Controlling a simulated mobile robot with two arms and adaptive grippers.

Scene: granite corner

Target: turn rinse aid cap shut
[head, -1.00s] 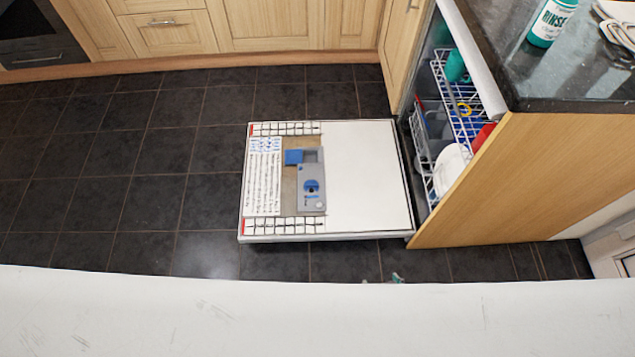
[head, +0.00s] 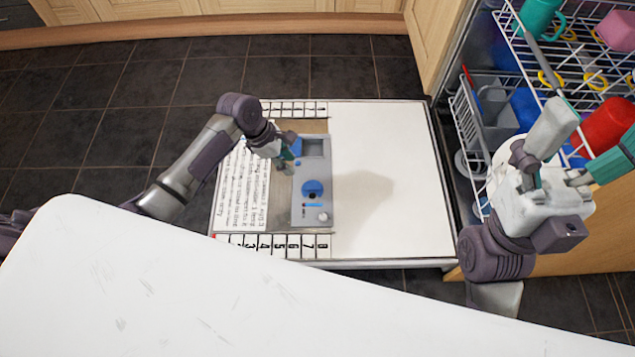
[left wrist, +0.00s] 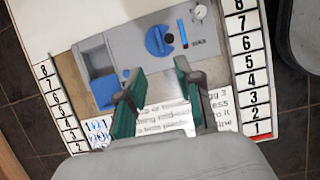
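The rinse aid cap is a round blue knob (head: 312,189) on the grey dispenser (head: 318,170) set in the open dishwasher door (head: 400,190). The cap also shows in the left wrist view (left wrist: 159,41), upper middle, with a dark slot-like mark. My left gripper (head: 288,157) is over the dispenser's left edge, up and left of the cap. In the left wrist view its two teal-padded fingers (left wrist: 157,72) are apart with nothing between them, just short of the cap in the picture. My right gripper (head: 585,115) is open at the right, in front of the racks.
The dispenser has an open compartment (head: 314,147) with a blue lid (head: 290,147) beside it. A wire rack (head: 590,75) with cups and a red item (head: 607,125) is at the right. The door's right half is bare. A white surface (head: 200,290) fills the front.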

